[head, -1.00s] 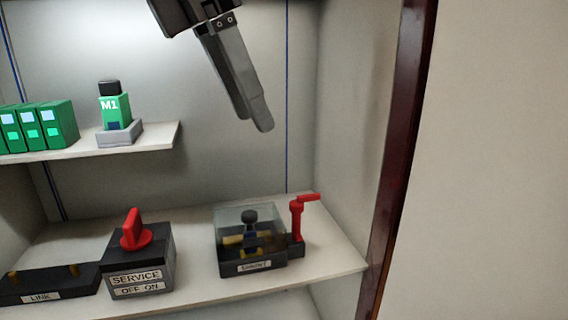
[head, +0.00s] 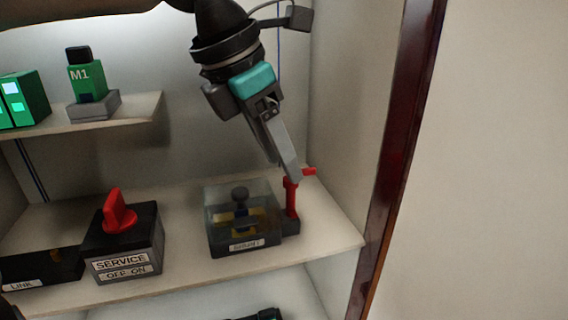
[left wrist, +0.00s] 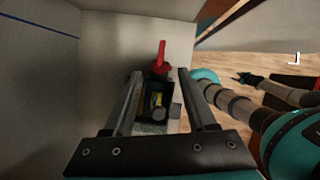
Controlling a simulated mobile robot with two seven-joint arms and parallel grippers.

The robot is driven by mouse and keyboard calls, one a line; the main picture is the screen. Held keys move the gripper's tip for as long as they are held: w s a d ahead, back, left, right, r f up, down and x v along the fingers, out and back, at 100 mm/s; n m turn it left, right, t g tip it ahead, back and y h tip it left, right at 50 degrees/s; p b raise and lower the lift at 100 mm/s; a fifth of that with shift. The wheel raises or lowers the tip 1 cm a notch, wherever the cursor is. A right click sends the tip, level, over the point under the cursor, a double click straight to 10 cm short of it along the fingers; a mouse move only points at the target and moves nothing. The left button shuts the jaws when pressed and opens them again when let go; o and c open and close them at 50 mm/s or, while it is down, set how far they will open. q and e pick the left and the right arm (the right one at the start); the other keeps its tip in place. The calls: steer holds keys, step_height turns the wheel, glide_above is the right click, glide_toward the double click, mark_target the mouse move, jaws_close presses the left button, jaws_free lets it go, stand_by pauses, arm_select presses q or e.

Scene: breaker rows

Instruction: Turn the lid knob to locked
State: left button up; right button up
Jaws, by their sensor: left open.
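The red lid knob (head: 291,198) stands upright at the right side of a dark box with a clear lid (head: 240,205); its short arm points right. My left gripper (head: 292,178) comes down from above, with its fingertips at the knob's top in the head view. In the left wrist view the fingers are open and the knob (left wrist: 161,60) shows in the gap between them, beyond the tips. I cannot tell whether a finger touches it. The box (left wrist: 156,100) lies below the knob in that view.
A SERVICE switch (head: 122,245) with a red handle stands left of the box on the same shelf (head: 190,275). A LINK block (head: 40,268) is further left. A green M1 unit (head: 85,75) stands on the upper shelf. The cabinet's right wall is close to the knob.

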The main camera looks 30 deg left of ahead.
mark_target(290, 188)
arm_select(q)
steer(key=shift+x, duration=1.15)
steer(key=shift+c, duration=0.3)
jaws_close()
